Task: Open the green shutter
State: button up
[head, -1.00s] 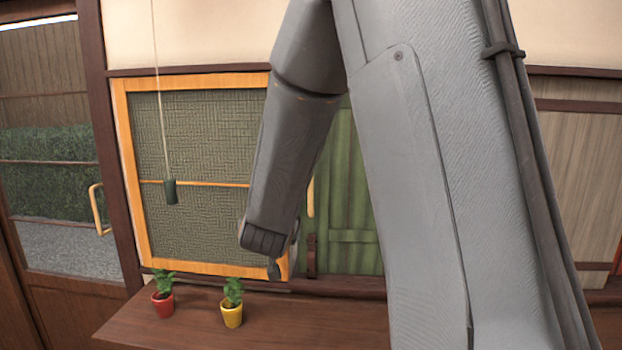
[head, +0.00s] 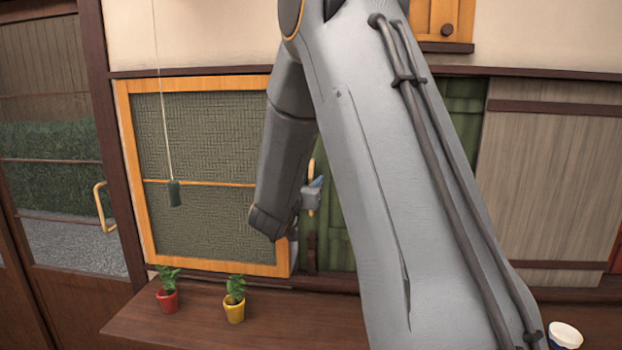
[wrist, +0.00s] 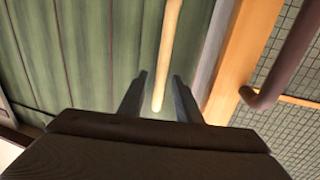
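The green shutter (head: 336,238) is a panel of green vertical boards behind my arm, which hides much of it; it also fills the left of the wrist view (wrist: 70,55). Its pale wooden bar handle (head: 311,172) stands upright near the shutter's left edge. My gripper (head: 312,193) is at the handle in the head view. In the wrist view, my gripper (wrist: 160,76) is open, with the handle (wrist: 168,50) running between its two fingers. A gap shows on each side of the handle, and I cannot see either finger touching it.
An orange-framed screen window (head: 205,268) is left of the shutter. A pull cord with a dark weight (head: 174,193) hangs before it. A red pot (head: 167,301) and a yellow pot (head: 234,312) stand on the brown shelf (head: 290,325). A white cup (head: 565,337) is at lower right.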

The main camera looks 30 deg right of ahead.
jog(key=shift+w+d, duration=0.3)
jog(key=shift+c, duration=0.4)
grip_shut()
